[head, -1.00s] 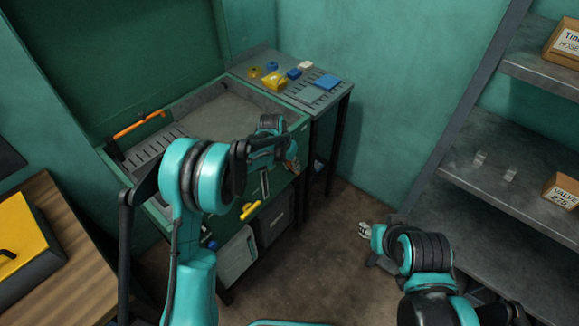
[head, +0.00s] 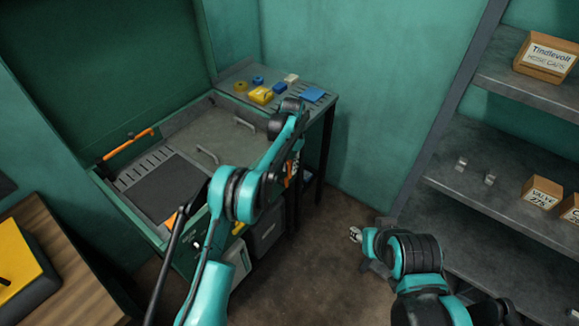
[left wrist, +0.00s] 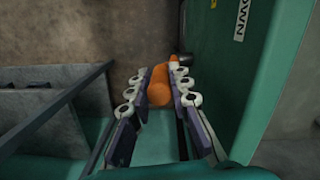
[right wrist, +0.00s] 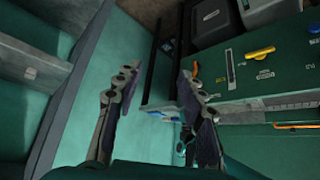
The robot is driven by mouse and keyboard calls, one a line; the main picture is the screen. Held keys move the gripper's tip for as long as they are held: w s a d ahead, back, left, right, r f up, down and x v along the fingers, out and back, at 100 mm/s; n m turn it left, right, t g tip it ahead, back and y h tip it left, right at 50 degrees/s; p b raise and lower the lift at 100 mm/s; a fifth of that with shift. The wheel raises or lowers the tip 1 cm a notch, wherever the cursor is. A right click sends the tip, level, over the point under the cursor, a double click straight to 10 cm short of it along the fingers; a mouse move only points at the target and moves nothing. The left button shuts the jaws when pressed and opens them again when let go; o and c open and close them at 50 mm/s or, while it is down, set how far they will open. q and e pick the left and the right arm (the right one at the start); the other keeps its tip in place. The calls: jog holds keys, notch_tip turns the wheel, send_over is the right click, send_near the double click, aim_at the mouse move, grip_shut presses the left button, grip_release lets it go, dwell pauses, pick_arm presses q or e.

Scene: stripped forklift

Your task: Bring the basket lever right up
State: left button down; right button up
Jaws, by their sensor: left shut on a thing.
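The basket lever's orange handle (left wrist: 159,86) lies between the fingers of my left gripper (left wrist: 158,72), beside a green panel with a DOWN label (left wrist: 242,18). In the head view the orange lever (head: 287,175) shows at the right end of the green washer tub (head: 203,87), with my left gripper (head: 294,166) on it and partly hidden by my arm. Inside the tub are a dark flat panel (head: 165,187) and two pale handles (head: 207,155). My right gripper (right wrist: 158,72) has its fingers apart and empty; in the head view it hangs over the floor (head: 356,235).
A side table (head: 317,110) holds small yellow and blue items. Shelves (head: 475,150) with labelled boxes stand at the right. A wooden bench (head: 65,265) with a yellow case (head: 22,262) is at the left. Floor between tub and shelves is clear.

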jog(key=shift+w+a+r, duration=0.1)
jog(key=shift+w, duration=0.1)
grip_shut()
jog(key=w+a+f+n+y, duration=0.1)
jog(key=w+a+n, duration=0.6)
jog(key=w, duration=0.7)
jog(key=w+a+f+n, duration=0.5)
jog(key=w+a+f, duration=0.4)
jog(key=a, duration=0.4)
jog(key=w+f, duration=0.7)
jog(key=w, duration=0.2)
jog(key=shift+w+d+f+y, duration=0.3)
jog(key=shift+w+f+y, duration=0.05)
jog(key=shift+w+y, duration=0.05)
